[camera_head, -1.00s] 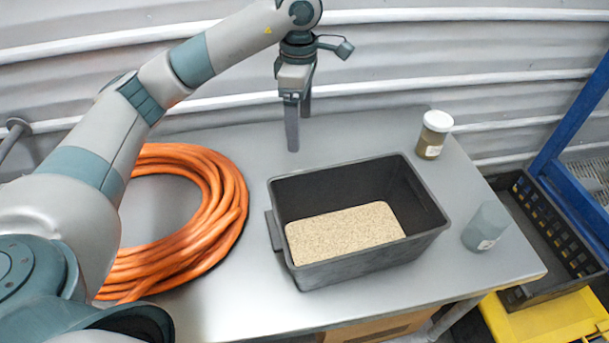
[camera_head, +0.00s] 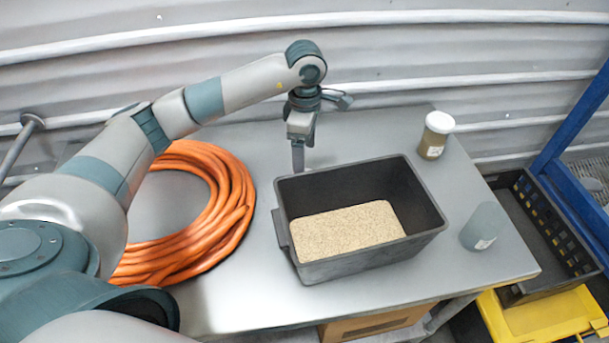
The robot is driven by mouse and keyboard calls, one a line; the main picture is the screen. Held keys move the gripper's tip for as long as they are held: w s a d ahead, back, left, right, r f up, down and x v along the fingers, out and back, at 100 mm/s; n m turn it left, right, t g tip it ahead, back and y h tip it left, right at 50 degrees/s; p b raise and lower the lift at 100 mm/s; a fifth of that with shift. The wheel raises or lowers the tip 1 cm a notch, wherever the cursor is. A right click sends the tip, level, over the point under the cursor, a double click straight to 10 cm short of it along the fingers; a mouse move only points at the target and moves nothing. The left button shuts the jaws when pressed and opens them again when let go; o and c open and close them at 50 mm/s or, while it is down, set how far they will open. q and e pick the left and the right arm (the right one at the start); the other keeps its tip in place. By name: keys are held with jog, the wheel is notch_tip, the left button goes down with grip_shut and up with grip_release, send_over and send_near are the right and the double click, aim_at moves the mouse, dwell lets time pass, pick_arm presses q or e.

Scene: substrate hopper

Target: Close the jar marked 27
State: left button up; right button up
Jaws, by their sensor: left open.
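A jar with a white lid and brown contents (camera_head: 435,136) stands upright at the table's back right; its label is too small to read. A grey-blue jar or cup (camera_head: 484,227) with a pale label stands near the table's right edge; its number is also unreadable. I cannot tell which is marked 27, and no loose lid shows. My left gripper (camera_head: 304,160) points down, open and empty, just behind the back left part of the black hopper bin, well left of both jars. My right gripper is not in view.
The black bin (camera_head: 375,259) with beige substrate (camera_head: 348,231) fills the table's middle. A coil of orange hose (camera_head: 228,215) lies left. The grey table (camera_head: 400,299) is bare around the jars. Behind is a corrugated wall; at right are a blue post (camera_head: 572,125) and a black crate (camera_head: 547,237).

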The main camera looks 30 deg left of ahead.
pick_arm(q)
jog(key=shift+f+p, duration=0.35)
jog(key=shift+f, duration=1.1)
jog(key=shift+f+p, duration=0.7)
jog(key=shift+p, duration=0.25)
notch_tip(320, 180, down, 3)
jog(key=shift+r+p, duration=0.1)
jog(key=shift+p, duration=0.75)
jog(key=shift+f, duration=0.5)
jog(key=c, duration=1.1)
